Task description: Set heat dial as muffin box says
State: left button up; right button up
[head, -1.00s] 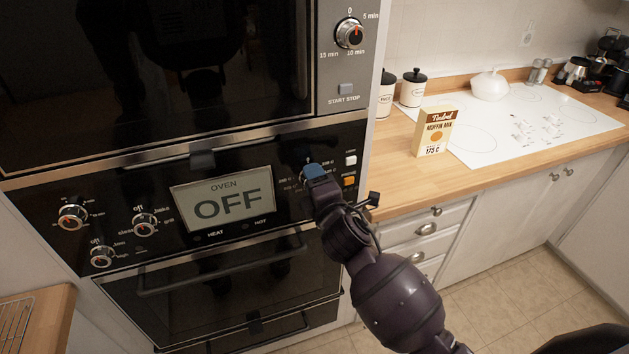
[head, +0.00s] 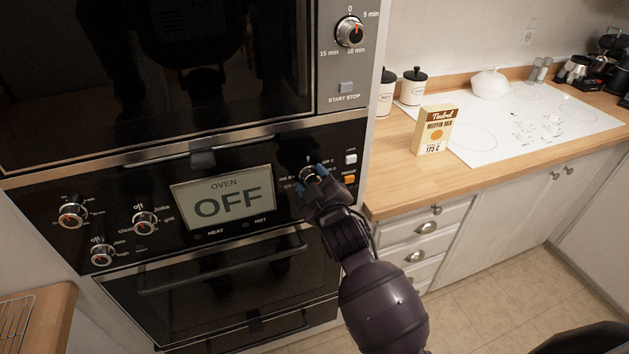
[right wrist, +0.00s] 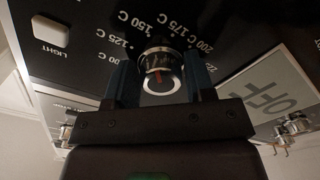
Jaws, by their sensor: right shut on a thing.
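The heat dial (head: 307,173) is a silver knob on the black oven panel, partly hidden by my right gripper in the head view. My right gripper (head: 313,183) is shut on it. The muffin box (head: 434,130) stands upright on the counter and reads 175 C. The oven display (head: 222,198) reads OFF. My left gripper is out of view.
A white button (head: 351,159) and an orange button (head: 349,179) sit right of the dial. Several other knobs are left of the display. The oven door handle (head: 222,262) runs below. The wooden counter (head: 395,185) is clear in front of the box.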

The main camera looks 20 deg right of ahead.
jog(key=m, duration=0.5)
jog(key=shift+a+f, duration=0.1)
dwell(0.5)
jog(key=o, duration=0.9)
jog(key=s+b, duration=0.1)
jog(key=s, duration=0.9)
jog(key=shift+s+d, duration=0.2)
jog(key=shift+s, duration=0.2)
jog(key=shift+m, duration=0.3)
